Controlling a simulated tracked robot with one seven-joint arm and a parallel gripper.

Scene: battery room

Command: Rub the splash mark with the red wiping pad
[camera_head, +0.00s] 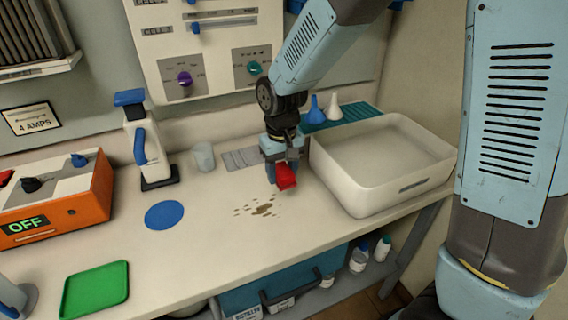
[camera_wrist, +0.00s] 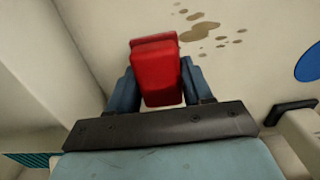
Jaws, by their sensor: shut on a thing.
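My gripper (camera_head: 281,168) is shut on the red wiping pad (camera_head: 286,177), which hangs below its fingers. The pad also shows in the wrist view (camera_wrist: 156,72), between the two blue fingers (camera_wrist: 158,88). The brown splash mark (camera_head: 264,209) lies on the pale bench top, a blotch with several small spots around it. In the head view the pad is just behind the mark and slightly to its right. The mark shows in the wrist view (camera_wrist: 199,28) up and right of the pad. I cannot tell whether the pad touches the bench.
A white basin (camera_head: 352,185) stands close to the right of my gripper. A blue disc (camera_head: 164,214) lies left of the mark, with a green tray (camera_head: 92,291) nearer the front.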

